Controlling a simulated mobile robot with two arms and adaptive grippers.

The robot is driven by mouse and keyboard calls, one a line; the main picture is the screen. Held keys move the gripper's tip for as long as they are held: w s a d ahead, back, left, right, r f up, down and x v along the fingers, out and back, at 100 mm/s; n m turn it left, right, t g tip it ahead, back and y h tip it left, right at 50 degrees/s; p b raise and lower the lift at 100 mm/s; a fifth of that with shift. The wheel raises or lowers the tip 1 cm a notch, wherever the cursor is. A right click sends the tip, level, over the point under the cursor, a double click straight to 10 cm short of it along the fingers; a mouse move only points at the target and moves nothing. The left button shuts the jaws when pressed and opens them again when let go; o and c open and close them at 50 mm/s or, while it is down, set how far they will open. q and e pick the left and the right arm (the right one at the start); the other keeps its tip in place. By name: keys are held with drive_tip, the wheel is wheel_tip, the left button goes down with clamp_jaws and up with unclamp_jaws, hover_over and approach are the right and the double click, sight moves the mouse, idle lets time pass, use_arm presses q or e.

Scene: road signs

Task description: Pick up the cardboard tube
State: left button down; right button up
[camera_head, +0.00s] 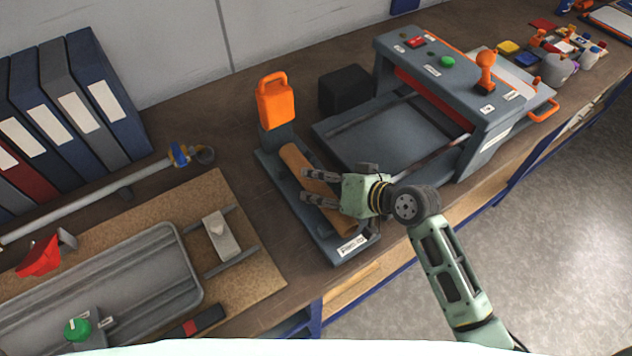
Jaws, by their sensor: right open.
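The cardboard tube (296,163) is a brown cylinder lying lengthwise in a dark grey holder (331,251) with a white label at its near end. My right gripper (304,185) is open, its two fingers pointing left over the middle of the tube. The fingers and palm hide part of the tube. I cannot tell whether the fingers touch it. My left gripper does not show.
An orange-handled part (276,104) rises at the holder's far end. A black box (346,90) and a large grey machine (440,75) stand to the right. A grey tray (120,280) lies left. Binders (85,90) stand at the wall.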

drive_tip(key=shift+w+a+f, duration=0.3)
drive_tip(key=shift+a+f, duration=0.05)
drive_tip(key=shift+a, duration=0.05)
drive_tip(key=shift+d, duration=0.1)
drive_tip(key=c, duration=0.9)
drive_tip(key=shift+r, duration=0.1)
